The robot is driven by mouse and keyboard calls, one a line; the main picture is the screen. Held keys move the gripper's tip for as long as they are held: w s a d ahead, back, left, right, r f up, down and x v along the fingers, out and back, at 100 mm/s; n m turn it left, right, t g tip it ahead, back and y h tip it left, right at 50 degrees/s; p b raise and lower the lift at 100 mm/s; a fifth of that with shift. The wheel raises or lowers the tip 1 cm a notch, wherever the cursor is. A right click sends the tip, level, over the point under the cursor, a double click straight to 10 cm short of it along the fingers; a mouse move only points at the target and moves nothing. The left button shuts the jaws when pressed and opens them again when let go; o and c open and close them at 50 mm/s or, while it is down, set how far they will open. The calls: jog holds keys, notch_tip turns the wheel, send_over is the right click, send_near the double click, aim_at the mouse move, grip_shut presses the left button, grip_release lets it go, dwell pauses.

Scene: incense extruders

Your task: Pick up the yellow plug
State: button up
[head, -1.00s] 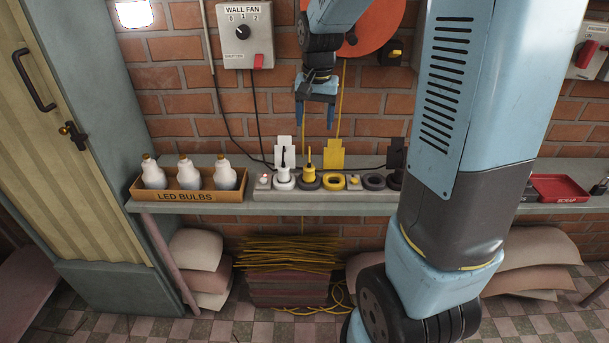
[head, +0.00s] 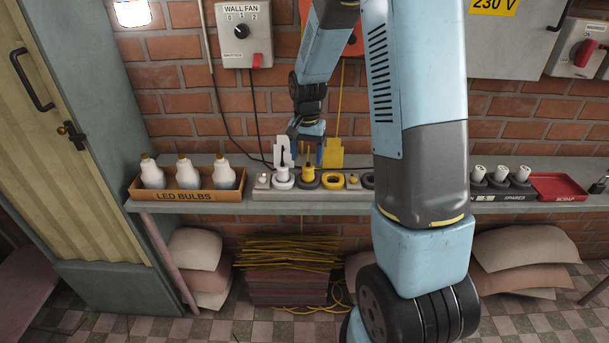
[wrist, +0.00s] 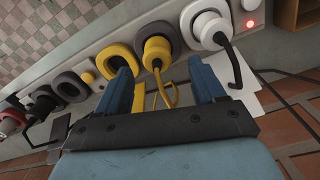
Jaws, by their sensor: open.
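The yellow plug (head: 308,174) stands in a socket of the grey power strip (head: 280,195) on the shelf, its cord rising from it. My gripper (head: 307,155) is open and empty just above the plug. In the wrist view my gripper (wrist: 162,78) has one blue finger on each side of the plug's line, and the plug appears a little beyond the fingertips. I cannot tell whether the fingers touch anything.
A white plug (wrist: 207,28) with a black cord is close beside the yellow one, near a finger. An empty yellow socket (wrist: 119,57) is on the other side. A box of bulbs (head: 187,195) stands left, and a red tray (head: 560,188) right. Behind is a brick wall.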

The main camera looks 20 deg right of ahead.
aim_at(307, 166)
jog(key=shift+d+f, duration=0.1)
jog(key=shift+f, duration=2.95)
jog(key=shift+c, duration=0.2)
jog(key=c, duration=1.1)
